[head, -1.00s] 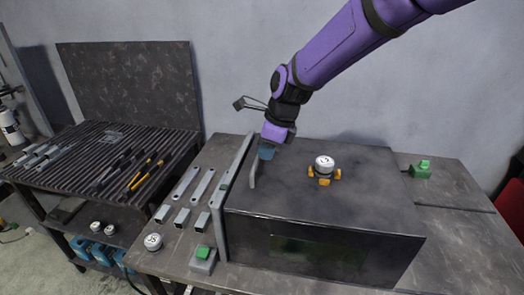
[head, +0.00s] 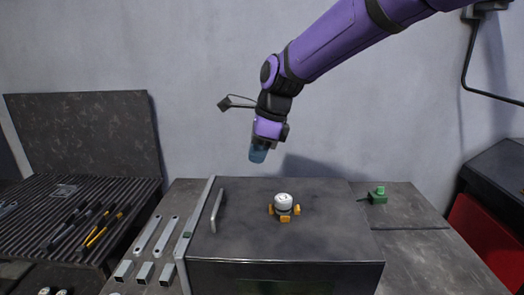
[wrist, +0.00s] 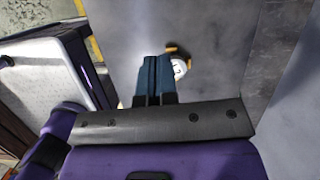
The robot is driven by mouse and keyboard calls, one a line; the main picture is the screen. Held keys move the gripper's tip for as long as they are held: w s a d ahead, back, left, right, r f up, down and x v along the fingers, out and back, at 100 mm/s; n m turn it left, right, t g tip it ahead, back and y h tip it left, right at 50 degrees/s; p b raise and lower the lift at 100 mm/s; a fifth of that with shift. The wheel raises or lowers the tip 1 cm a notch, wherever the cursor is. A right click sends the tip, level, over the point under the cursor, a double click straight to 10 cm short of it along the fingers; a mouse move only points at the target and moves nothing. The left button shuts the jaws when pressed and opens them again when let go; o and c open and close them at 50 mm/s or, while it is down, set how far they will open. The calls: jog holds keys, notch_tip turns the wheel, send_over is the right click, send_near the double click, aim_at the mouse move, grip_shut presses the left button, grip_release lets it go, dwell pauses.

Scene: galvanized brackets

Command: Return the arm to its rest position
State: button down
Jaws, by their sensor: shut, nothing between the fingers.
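My purple arm reaches in from the upper right in the head view. My gripper (head: 258,154) hangs above the back of a dark metal box (head: 330,240), clear of its top and of everything on it. Its blue fingers also show in the wrist view (wrist: 154,75), pressed together with nothing between them.
On the box top sit a white round part with orange pieces (head: 284,203) and a grey handle (head: 217,211). A green part (head: 378,195) stands on the bench at right. Grey bars (head: 155,235) lie at left, beside a slatted table (head: 60,210) with tools. A wall stands behind.

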jog(key=s+d+r+n+t, duration=0.1)
jog(key=s+d+r+n, duration=0.2)
jog(key=d, duration=0.4)
jog(key=s+d+r+n+t+h, duration=0.1)
jog(key=s+d+r+n, duration=0.15)
jog(key=d, duration=0.45)
jog(key=s+d+r+n+t, duration=0.1)
jog(key=s+d+r+n, duration=0.2)
jog(key=d, duration=0.5)
jog(key=s+d+f+n+t+h, duration=0.2)
jog(key=s+d+n, duration=0.6)
jog(key=s+d, duration=0.5)
jog(key=s, duration=0.3)
jog(key=shift+s+d, duration=0.4)
jog(key=shift+f+n, duration=0.1)
jog(key=shift+n, duration=0.15)
